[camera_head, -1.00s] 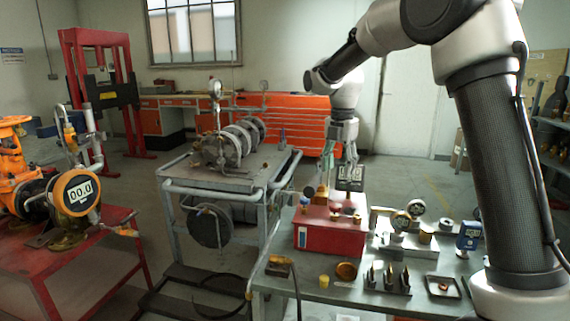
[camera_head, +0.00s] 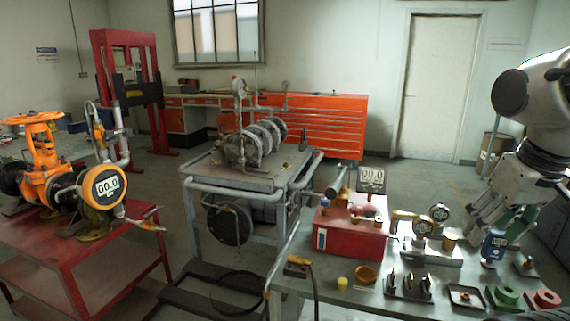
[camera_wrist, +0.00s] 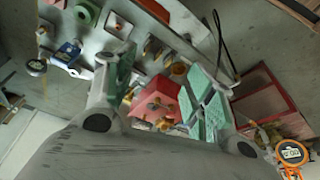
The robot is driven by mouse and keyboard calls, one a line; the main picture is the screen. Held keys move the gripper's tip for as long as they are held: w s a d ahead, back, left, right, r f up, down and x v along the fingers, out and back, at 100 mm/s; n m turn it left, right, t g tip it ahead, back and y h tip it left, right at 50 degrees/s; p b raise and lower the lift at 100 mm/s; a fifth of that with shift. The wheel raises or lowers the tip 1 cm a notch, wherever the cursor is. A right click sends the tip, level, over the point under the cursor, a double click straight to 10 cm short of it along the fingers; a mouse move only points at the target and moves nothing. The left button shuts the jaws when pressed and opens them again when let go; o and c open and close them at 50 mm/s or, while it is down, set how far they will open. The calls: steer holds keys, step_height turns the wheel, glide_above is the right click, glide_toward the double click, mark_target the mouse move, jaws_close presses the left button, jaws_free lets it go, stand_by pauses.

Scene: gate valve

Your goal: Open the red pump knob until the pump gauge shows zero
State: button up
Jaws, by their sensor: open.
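A red box-shaped pump unit (camera_head: 345,238) stands on the bench at the centre right in the head view. A small dark red knob (camera_head: 369,211) shows on its top, though its details are hard to make out. A gauge (camera_head: 372,180) behind it seems to read 00.0. My gripper (camera_head: 497,215) is at the right edge of the head view, pointing down, well right of the red box. In the wrist view, my gripper (camera_wrist: 160,68) is open and empty, its green-padded fingers apart, with the red box (camera_wrist: 155,97) visible between them. The knob is unclear there.
The bench (camera_head: 345,296) also holds small gauges (camera_head: 439,212), a blue device (camera_head: 494,246) and a row of dark fittings (camera_head: 408,285). At left, a red table (camera_head: 100,240) bears an orange valve (camera_head: 42,155) with an orange-rimmed gauge (camera_head: 104,187). A pump cart (camera_head: 240,178) stands behind.

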steer(key=shift+s+d+r+t, duration=0.15)
steer(key=shift+d+r+t, duration=0.1)
steer(key=shift+r, duration=0.15)
steer(key=shift+s+d+r+t, duration=0.1)
steer(key=shift+r+t, duration=0.15)
steer(key=shift+r, duration=0.1)
stand_by(2.9)
